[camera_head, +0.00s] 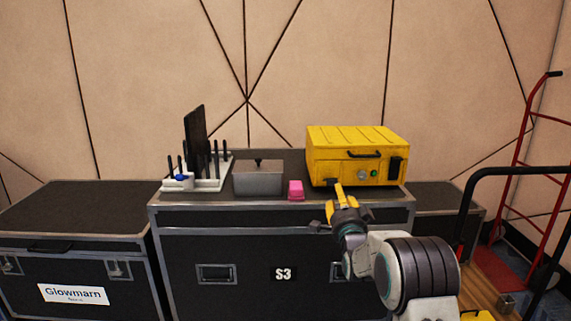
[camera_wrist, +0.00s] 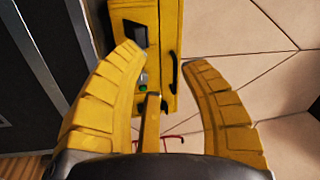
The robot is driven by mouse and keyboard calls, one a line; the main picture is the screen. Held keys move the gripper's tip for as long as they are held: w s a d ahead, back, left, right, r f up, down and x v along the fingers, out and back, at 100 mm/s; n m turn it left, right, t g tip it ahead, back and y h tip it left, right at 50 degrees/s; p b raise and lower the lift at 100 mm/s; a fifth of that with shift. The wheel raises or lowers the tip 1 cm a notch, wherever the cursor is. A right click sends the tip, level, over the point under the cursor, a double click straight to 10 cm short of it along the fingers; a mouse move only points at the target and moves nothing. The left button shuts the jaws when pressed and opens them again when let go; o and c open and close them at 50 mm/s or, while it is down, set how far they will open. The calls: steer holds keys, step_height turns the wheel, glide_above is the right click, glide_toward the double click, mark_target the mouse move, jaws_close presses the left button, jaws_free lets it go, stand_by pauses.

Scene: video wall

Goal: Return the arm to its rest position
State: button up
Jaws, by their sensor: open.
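My gripper (camera_head: 333,206) is in front of the case's front edge at the right, below the yellow box, with my arm coming up from the lower right. In the wrist view my gripper (camera_wrist: 159,60) has its two curved yellow fingers spread wide, and nothing is held between them. A thin yellow part stands between them, low in that view. The yellow box (camera_head: 357,140) stands on the case, with a black handle and a green button on its front. It also shows in the wrist view (camera_wrist: 170,25), beyond the fingers, turned sideways.
The black S3 case (camera_head: 250,240) carries a white rack (camera_head: 212,184) with dark upright rods, a grey lidded box (camera_head: 258,181) and a pink block (camera_head: 296,190). A Glowmarn case (camera_head: 75,240) stands left. A red hand truck (camera_head: 515,170) stands right.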

steer(key=s+r+n+g+p, duration=0.7)
steer(key=s+r+p, duration=0.7)
steer(key=s+r, duration=0.25)
steer(key=s+r+n+g+p, duration=0.2)
steer(key=s+p, duration=0.3)
steer(key=s, duration=0.6)
steer(key=s+r+n+g+p, duration=0.2)
steer(key=s+n+g+p, duration=0.1)
steer(key=s, duration=0.9)
steer(key=s+r+n+g+p, duration=0.2)
steer(key=s+p, duration=0.5)
steer(key=s, duration=0.4)
steer(key=shift+s+r+n+g, duration=0.4)
steer(key=shift+n+g, duration=0.2)
steer(key=shift+g, duration=0.6)
steer(key=shift+w, duration=0.15)
